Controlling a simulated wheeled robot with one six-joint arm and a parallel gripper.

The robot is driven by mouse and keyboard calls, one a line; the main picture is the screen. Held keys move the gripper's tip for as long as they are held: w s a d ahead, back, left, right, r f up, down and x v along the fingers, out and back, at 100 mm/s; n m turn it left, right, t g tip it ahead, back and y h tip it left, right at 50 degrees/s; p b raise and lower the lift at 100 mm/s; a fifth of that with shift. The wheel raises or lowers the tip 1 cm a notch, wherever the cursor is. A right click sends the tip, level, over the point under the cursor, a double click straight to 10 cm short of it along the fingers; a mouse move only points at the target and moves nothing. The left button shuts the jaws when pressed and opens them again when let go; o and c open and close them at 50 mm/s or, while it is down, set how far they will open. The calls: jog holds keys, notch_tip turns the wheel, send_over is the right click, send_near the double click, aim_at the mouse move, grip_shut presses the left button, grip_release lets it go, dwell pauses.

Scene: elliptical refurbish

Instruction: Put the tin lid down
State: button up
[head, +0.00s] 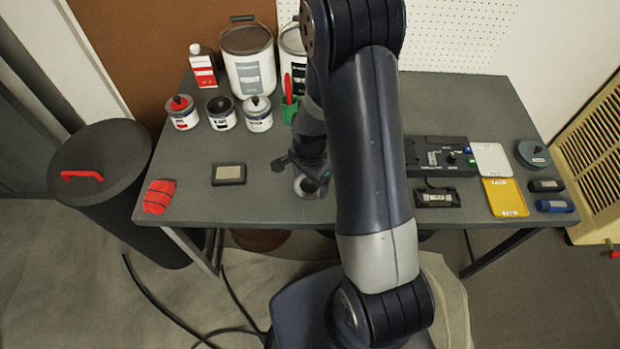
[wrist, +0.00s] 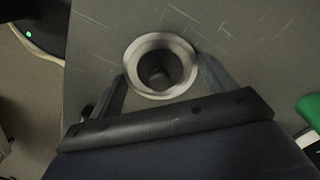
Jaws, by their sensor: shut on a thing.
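The tin lid (wrist: 160,92) is a round, pale-rimmed piece with a dark middle and a knob-like shape at its centre. My gripper (wrist: 162,70) is shut on it, with one finger at each side of the rim. In the head view the lid (head: 303,190) shows partly behind my gripper (head: 308,178), near the front edge of the grey table. I cannot tell whether it touches the tabletop. At the back left, the middle small tin (head: 221,121) shows a dark top.
A dark block (head: 229,174) and a red ribbed object (head: 159,196) lie left of my gripper. A black device (head: 437,157) and yellow tray (head: 504,197) lie right. Clear tabletop (head: 262,148) lies left of my gripper.

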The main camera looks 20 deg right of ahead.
jog(key=shift+f, duration=0.2)
jog(key=o, duration=0.9)
jog(key=shift+r, duration=0.1)
jog(key=shift+o, duration=0.2)
notch_tip(320, 180, up, 12)
jog(key=shift+r, duration=0.15)
